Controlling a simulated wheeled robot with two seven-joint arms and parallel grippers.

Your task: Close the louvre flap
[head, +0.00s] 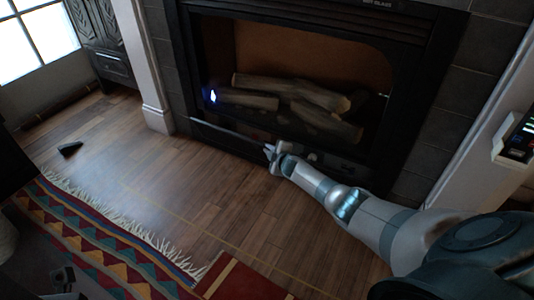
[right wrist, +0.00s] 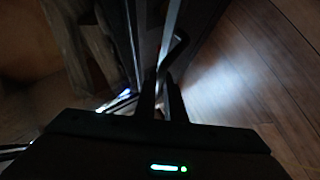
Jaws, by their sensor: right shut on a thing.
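The louvre flap (head: 228,138) is the long dark panel with a thin pale edge along the bottom of the fireplace in the head view. It appears tilted outward, but its exact angle is hard to tell. My right gripper (head: 270,153) is at the flap's front, near its middle. In the right wrist view my right gripper's fingers (right wrist: 163,102) are shut on a dark bent handle (right wrist: 179,46) beside the flap's pale edge (right wrist: 170,22). The fingers hide part of the grip. A small grey shape at the lower left may be my left gripper (head: 62,277); its jaws are unclear.
The fireplace opening (head: 310,50) holds several logs (head: 300,90) and a small blue flame (head: 213,96). A fringed patterned rug (head: 110,245) lies at lower left. A dark wedge (head: 70,149) lies on the wood floor (head: 190,180). The floor before the flap is clear.

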